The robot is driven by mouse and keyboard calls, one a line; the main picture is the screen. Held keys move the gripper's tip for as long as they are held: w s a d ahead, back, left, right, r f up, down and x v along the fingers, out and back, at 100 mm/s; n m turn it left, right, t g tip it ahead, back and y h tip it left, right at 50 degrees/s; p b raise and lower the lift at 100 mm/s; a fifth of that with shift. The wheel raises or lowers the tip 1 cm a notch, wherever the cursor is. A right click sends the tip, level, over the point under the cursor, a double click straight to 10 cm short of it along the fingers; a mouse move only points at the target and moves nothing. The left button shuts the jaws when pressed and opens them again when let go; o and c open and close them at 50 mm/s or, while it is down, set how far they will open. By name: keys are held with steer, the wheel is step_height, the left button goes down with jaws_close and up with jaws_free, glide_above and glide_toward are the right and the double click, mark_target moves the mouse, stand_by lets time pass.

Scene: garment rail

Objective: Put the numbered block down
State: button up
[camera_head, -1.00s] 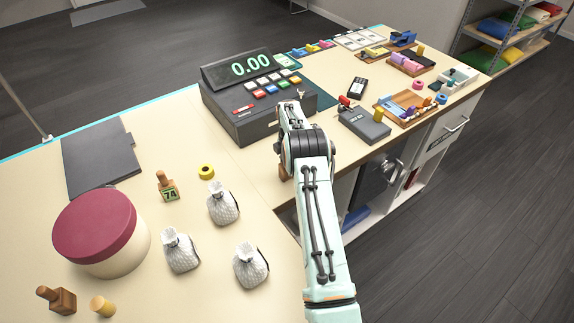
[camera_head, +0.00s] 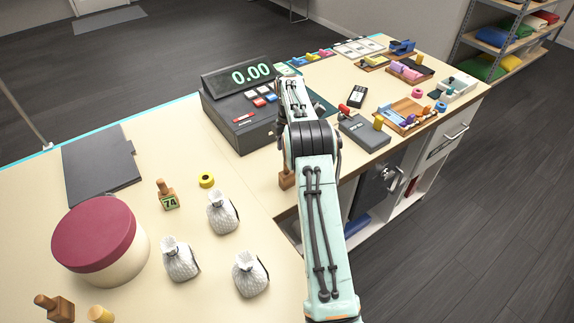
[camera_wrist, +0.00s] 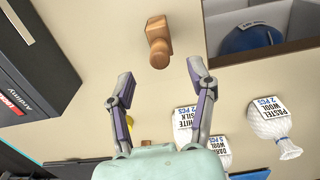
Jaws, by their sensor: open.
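A wooden block with a knob handle and a green label reading 74 (camera_head: 168,197) stands upright on the counter in the head view. A second wooden block with a knob (camera_head: 287,180) stands near the counter's front edge, partly behind my arm. In the wrist view a wooden knobbed block (camera_wrist: 158,42) stands on the counter beyond my fingertips, apart from them; no number shows on it. My gripper (camera_wrist: 160,76) is open, with nothing between its fingers. In the head view my own arm hides the gripper.
The cash register (camera_head: 240,105) stands close to my arm. An open compartment with a blue item (camera_wrist: 250,38) lies beyond the counter edge.

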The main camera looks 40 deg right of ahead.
steer(key=shift+a+r, duration=0.1)
steer(key=shift+r, duration=1.3)
steer(key=s+a+r+m, duration=0.4)
steer(key=s+a+r, duration=0.15)
steer(key=a, duration=0.25)
steer(key=s+a+r+m, duration=0.3)
steer(key=s+a+r, duration=0.1)
steer(key=a+r, duration=0.3)
steer(key=s+a+f+m, duration=0.1)
steer(key=s+a+m, duration=0.4)
steer(key=s, duration=0.7)
steer(key=s+a+f+m, duration=0.2)
steer(key=s+a+m, duration=0.2)
steer(key=s, duration=0.8)
steer(key=shift+s+a+m+y, duration=0.2)
steer(key=shift+a+m+y, duration=0.2)
steer(key=shift+a, duration=0.8)
